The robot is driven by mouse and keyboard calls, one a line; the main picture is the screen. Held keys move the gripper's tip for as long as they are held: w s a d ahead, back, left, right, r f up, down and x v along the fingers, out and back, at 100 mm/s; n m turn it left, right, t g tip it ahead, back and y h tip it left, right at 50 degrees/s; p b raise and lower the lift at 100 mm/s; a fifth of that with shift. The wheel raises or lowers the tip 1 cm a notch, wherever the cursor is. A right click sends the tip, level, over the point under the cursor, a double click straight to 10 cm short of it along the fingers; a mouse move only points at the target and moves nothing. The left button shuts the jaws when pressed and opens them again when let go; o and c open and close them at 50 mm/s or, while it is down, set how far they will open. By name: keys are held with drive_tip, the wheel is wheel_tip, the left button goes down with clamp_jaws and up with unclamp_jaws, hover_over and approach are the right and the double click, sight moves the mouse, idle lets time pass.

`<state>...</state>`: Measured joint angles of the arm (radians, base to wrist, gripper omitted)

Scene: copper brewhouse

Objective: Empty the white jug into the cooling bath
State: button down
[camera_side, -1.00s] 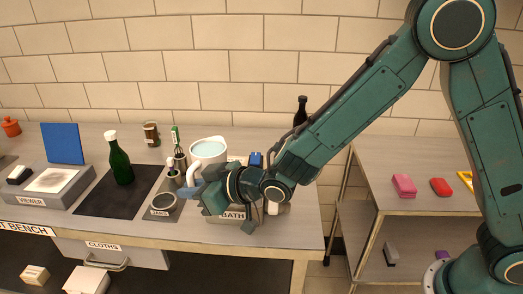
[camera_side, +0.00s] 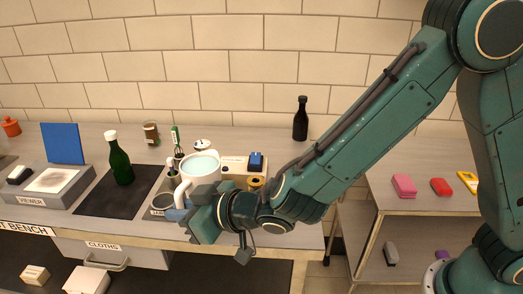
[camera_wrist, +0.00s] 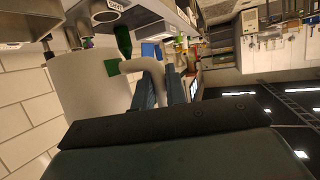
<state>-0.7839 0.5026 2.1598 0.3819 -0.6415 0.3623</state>
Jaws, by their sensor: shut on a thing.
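The white jug (camera_side: 202,174) is upright, with pale blue liquid (camera_side: 200,164) near its rim. My gripper (camera_side: 178,214) is shut on its handle, on the jug's near left side. In the wrist view the jug's wall (camera_wrist: 88,88) fills the left, and my fingers (camera_wrist: 160,90) close around its curved handle (camera_wrist: 148,66). The jug hangs in front of the things at the back of the bench; its base is hidden by my gripper. The cooling bath is hidden behind my gripper and wrist; its label does not show now.
A green bottle (camera_side: 120,165) stands on a dark mat (camera_side: 98,199). Behind are a dark bottle (camera_side: 300,120), a blue-topped block (camera_side: 256,161) and a brown can (camera_side: 151,134). The bench's front edge is near my gripper.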

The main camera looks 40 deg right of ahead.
sight(191, 190)
drive_tip(key=shift+f, duration=0.6)
drive_tip(key=shift+w+d+r, duration=0.1)
drive_tip(key=shift+r, duration=0.05)
drive_tip(key=shift+w+d+r+m+y, duration=0.25)
drive_tip(key=shift+d+r+m, duration=0.1)
drive_tip(key=shift+d+r, duration=0.15)
drive_tip(key=shift+w+d+r+m+y, duration=0.2)
drive_tip(key=shift+d+r+m+y, duration=0.1)
drive_tip(key=shift+d+r, duration=0.2)
drive_tip(key=shift+w+d+r+m+y, duration=0.25)
drive_tip(key=shift+d+r+m, duration=0.1)
drive_tip(key=shift+d+r, duration=0.15)
drive_tip(key=shift+d+r+m, duration=0.15)
drive_tip(key=shift+r+m, duration=0.25)
drive_tip(key=shift+r, duration=0.15)
drive_tip(key=shift+g+y, duration=0.3)
drive_tip(key=shift+r, duration=0.1)
drive_tip(key=shift+w+d+r+m+y, duration=0.1)
drive_tip(key=shift+r+m+y, duration=0.3)
drive_tip(key=shift+r+m, duration=0.35)
drive_tip(key=shift+f+m+y, duration=0.15)
drive_tip(key=shift+m+y, duration=0.25)
drive_tip(key=shift+m, duration=0.05)
